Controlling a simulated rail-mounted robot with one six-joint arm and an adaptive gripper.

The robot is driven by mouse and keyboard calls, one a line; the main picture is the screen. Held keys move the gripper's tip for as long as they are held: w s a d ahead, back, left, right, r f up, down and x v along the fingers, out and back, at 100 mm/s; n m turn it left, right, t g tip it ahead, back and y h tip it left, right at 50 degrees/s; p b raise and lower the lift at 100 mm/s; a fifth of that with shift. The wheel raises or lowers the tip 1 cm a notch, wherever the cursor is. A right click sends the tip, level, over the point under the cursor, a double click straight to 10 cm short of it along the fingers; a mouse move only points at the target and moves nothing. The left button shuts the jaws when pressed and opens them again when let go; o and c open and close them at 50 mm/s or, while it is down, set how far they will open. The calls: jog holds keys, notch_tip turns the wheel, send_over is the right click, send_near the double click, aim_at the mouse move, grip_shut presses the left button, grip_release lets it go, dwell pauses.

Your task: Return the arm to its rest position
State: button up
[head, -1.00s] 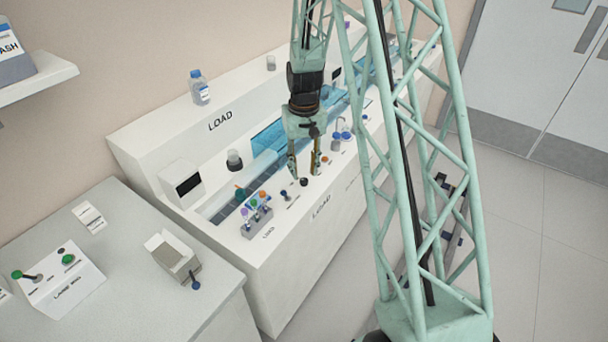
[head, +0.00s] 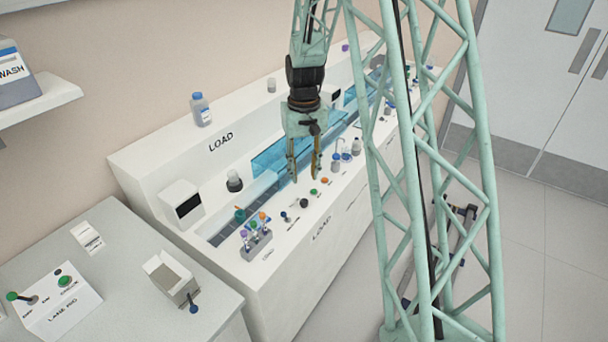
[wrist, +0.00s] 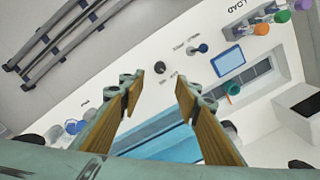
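My gripper (head: 304,172) hangs from my arm over the white load bench, fingers pointing down. In the wrist view its two fingers (wrist: 158,95) are spread apart with nothing between them, so it is open and empty. The bench top with its knobs (head: 304,203) lies below the fingertips. The gripper appears above the surface, apart from the things there.
A rack of capped tubes (head: 256,242) stands at the bench's front left, near a blue track (head: 270,160). Bottles with blue caps (head: 340,157) stand to the right. A grey side table (head: 120,290) holds an open box (head: 172,280). Floor rails (wrist: 75,40) run beside the bench.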

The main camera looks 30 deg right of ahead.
dwell(0.5)
jog(key=s+a+r+t, duration=0.1)
jog(key=s+a+r, duration=0.35)
jog(key=r, duration=0.35)
jog(key=s+a+r+n, duration=0.1)
jog(key=s+a+r, duration=0.2)
jog(key=s+r, duration=0.4)
jog(key=s+a+r+t, duration=0.1)
jog(key=s+a+r, duration=0.3)
jog(key=r, duration=0.5)
jog(key=s+a+r, duration=0.2)
jog(key=s, duration=0.6)
jog(key=s+a+r+n+t, duration=0.1)
jog(key=s+a+r, duration=0.2)
jog(key=s, duration=0.5)
jog(key=s+a+r+n+t, duration=0.1)
jog(key=s+a+r, duration=0.1)
jog(key=s, duration=0.7)
jog(key=shift+a+r, duration=0.4)
jog(key=shift+a, duration=0.05)
jog(key=shift+c, duration=0.2)
